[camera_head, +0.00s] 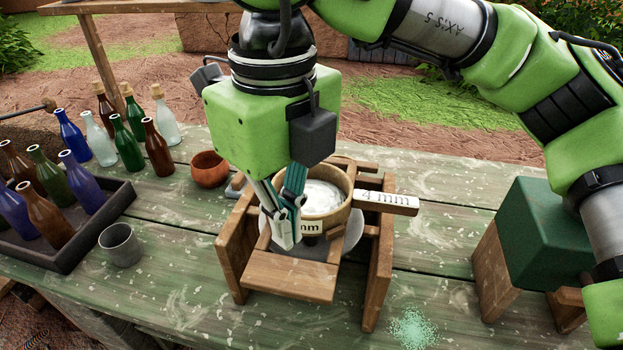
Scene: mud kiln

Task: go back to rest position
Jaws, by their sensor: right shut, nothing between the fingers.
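My right gripper (287,226) hangs from the green arm that comes in from the right. Its fingers are shut and empty, pointing down in front of a round wooden sieve (336,224). The sieve holds white powder (321,197) and has a handle marked "4 mm" (386,201) pointing right. It sits in a wooden stand (290,276) on the table. The gripper covers part of the sieve's left side, and I cannot tell if they touch. My left gripper is not in view.
A dark tray (100,220) of bottles stands at left, with several more bottles (130,148) behind it. A grey cup (121,245) and an orange-brown bowl (209,169) stand nearby. A green box (532,236) is at right. Pale green powder (413,329) lies on the table (447,262).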

